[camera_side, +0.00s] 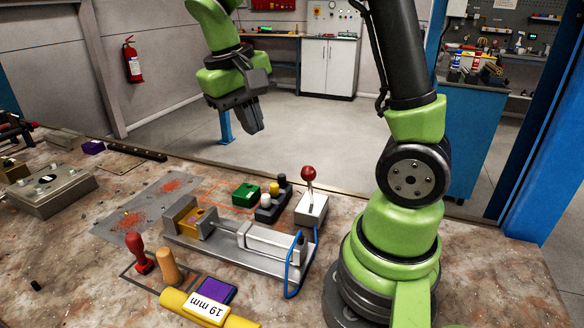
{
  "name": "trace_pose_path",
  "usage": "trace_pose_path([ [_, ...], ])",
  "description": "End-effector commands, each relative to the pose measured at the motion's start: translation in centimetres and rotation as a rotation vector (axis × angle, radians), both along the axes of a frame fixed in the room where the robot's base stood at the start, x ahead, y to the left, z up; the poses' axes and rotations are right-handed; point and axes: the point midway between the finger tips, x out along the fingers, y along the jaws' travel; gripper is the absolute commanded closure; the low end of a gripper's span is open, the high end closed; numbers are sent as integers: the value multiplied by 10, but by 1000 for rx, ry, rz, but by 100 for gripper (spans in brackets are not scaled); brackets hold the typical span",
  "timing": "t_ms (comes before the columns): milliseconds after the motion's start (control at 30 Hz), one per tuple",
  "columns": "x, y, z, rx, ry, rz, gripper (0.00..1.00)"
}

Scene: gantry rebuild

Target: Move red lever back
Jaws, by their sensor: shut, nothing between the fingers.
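The red lever (309,174) is a red ball on a thin metal stem. It stands nearly upright on a grey-white box (311,209) on the workbench, just left of my arm's base. My gripper (256,130) is shut and empty. It hangs in the air at the upper middle of the view, pointing down, to the left of the lever and higher in the picture. It is apart from the lever.
A green block (246,195) and small knobs (272,199) stand left of the lever box. A metal vise-like slide (238,240) with a blue cable (292,265) lies in front. A red stamp (141,257), wooden peg (169,267) and yellow cylinder (205,308) are nearer.

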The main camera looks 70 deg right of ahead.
Motion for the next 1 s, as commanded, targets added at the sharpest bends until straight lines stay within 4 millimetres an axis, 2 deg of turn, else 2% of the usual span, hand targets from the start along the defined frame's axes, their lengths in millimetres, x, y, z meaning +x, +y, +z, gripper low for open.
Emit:
trace_pose_path([
  [167, 7, -11, -14, -38, 75, -27, 100],
  [367, 3, -15, -29, -43, 85, -30, 100],
  [800, -20, -32, -112, -38, 88, -31, 100],
  [1000, -39, -54, -112, -40, 80, -33, 100],
])
